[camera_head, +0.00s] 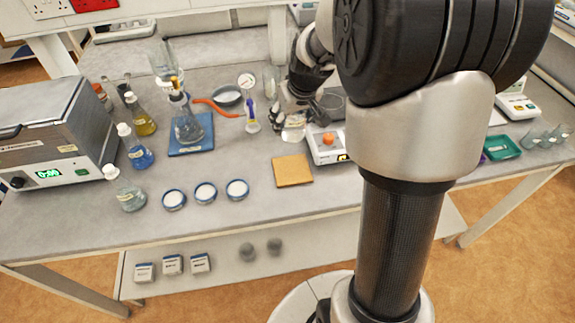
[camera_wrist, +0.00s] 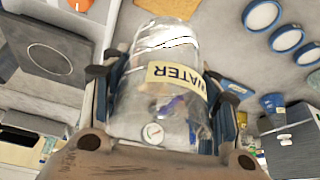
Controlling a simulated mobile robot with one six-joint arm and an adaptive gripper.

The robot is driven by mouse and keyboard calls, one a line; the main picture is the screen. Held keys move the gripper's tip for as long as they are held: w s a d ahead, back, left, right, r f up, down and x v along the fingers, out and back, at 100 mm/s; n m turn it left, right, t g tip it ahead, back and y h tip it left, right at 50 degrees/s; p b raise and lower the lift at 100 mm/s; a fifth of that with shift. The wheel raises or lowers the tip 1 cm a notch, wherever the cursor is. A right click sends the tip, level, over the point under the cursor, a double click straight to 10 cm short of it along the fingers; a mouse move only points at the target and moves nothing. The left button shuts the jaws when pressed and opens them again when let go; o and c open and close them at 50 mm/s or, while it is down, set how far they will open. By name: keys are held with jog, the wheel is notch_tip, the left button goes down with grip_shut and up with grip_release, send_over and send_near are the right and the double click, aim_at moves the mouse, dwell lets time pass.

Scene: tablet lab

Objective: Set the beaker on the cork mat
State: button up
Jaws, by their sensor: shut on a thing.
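The beaker (camera_wrist: 160,85) is clear glass with a "WATER" label and sits between the fingers of my gripper (camera_wrist: 163,100) in the wrist view. My gripper is shut on it. In the head view, the beaker (camera_head: 294,131) shows below my gripper (camera_head: 290,119), behind the cork mat and left of the white scale. I cannot tell whether its base touches the bench. The cork mat (camera_head: 292,170) is a flat tan square near the bench's front, with nothing on it. Part of the mat (camera_wrist: 168,8) shows beyond the beaker at the top of the wrist view.
A white scale (camera_head: 326,146) with an orange item stands right of the mat. Three round dishes (camera_head: 205,193) lie to its left. A flask stands on a blue mat (camera_head: 191,148) farther left, near a red tube (camera_head: 215,107). Bare bench surrounds the cork mat's front and left.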

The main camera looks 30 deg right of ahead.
notch_tip(320, 180, down, 14)
jog(key=b, duration=0.5)
jog(key=shift+f, duration=0.15)
jog(key=shift+f, duration=0.1)
jog(key=o, duration=1.2)
